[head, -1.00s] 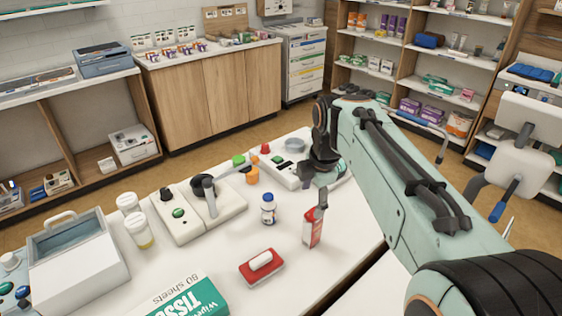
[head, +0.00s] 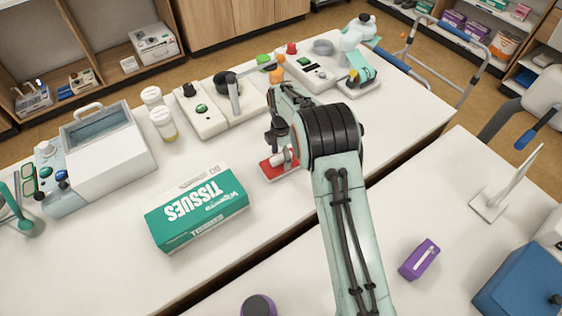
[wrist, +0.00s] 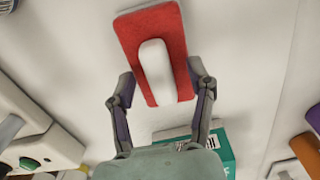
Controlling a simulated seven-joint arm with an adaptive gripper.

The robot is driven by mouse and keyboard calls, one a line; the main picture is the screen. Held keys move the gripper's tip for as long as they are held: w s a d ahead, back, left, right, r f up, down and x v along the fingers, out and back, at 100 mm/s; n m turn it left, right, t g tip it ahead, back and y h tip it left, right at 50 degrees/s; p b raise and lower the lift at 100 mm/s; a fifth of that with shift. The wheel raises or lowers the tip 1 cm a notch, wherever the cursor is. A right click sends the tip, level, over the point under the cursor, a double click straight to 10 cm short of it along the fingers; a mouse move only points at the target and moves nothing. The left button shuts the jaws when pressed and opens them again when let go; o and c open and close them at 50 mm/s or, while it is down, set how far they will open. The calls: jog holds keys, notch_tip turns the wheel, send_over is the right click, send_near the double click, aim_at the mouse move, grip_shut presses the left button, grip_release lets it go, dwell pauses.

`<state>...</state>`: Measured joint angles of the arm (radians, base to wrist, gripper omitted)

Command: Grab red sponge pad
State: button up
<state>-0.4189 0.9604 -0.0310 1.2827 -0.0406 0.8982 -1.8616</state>
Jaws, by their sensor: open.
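The red sponge pad (head: 279,172) lies flat on the white table, with a rounded white block or handle along its top. In the head view my arm and gripper cover part of it. In the wrist view the red pad (wrist: 142,28) shows almost whole, with the white block in its middle. My gripper (wrist: 161,80) is open, one finger on each side of the pad's near part. No clear grip on it shows. I cannot tell whether the fingers touch its edges.
A green tissue box (head: 197,208) lies left of the pad. Two white-lidded jars (head: 163,124) and a white device with a lever (head: 212,112) stand behind. A purple box (head: 419,259) is on the nearer table, across a dark gap.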

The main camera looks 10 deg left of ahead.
jog(key=shift+f, duration=0.1)
grip_shut()
dwell(0.3)
